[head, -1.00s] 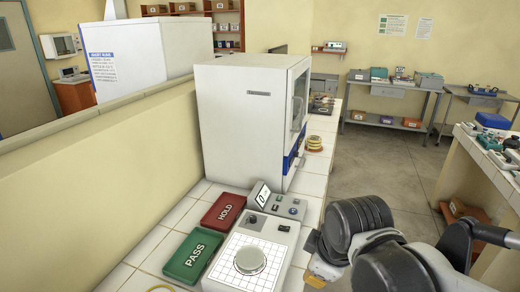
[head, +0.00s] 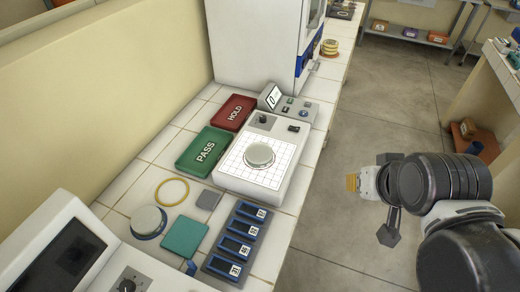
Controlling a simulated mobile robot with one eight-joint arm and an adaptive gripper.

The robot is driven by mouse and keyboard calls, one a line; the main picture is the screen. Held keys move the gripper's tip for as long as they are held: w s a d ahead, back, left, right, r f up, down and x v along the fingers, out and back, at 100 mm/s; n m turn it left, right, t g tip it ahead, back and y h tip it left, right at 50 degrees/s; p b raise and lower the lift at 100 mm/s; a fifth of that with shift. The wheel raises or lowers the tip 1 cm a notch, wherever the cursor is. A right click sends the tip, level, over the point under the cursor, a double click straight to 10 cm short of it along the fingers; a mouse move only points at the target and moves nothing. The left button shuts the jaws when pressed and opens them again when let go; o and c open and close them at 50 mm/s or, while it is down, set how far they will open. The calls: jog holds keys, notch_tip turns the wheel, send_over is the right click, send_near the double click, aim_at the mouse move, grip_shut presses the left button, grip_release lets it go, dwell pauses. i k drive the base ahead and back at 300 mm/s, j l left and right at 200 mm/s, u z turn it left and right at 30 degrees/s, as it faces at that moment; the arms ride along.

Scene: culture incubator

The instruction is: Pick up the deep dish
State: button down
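Two round pale dishes are in the head view. One dish (head: 260,155) sits on the white gridded plate of a bench instrument (head: 237,178). The other, a round white-topped piece with a blue lower rim (head: 148,221), lies on the tiled bench at the lower left. I cannot tell from their height which is the deep dish. My gripper (head: 354,183) is to the right of the bench, over the floor and apart from both dishes. Nothing is seen held in it.
A green PASS tray (head: 204,151) and red HOLD tray (head: 233,112) lie left of the instrument. A yellow ring (head: 172,192), teal square (head: 184,238) and blue slotted rack (head: 237,243) lie nearer. A white incubator (head: 255,45) stands behind.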

aim_at(255, 166)
jog(key=i+u, duration=0.1)
jog(key=u, duration=0.35)
jog(key=i+l+u, duration=0.1)
jog(key=u, duration=0.35)
jog(key=i+l+u, duration=0.1)
jog(key=u, duration=0.3)
jog(key=l+u, duration=0.25)
jog(key=u, duration=0.2)
jog(key=i+l+u, duration=0.1)
jog(key=u, duration=0.35)
jog(key=k+l, duration=0.05)
jog(key=l, duration=0.05)
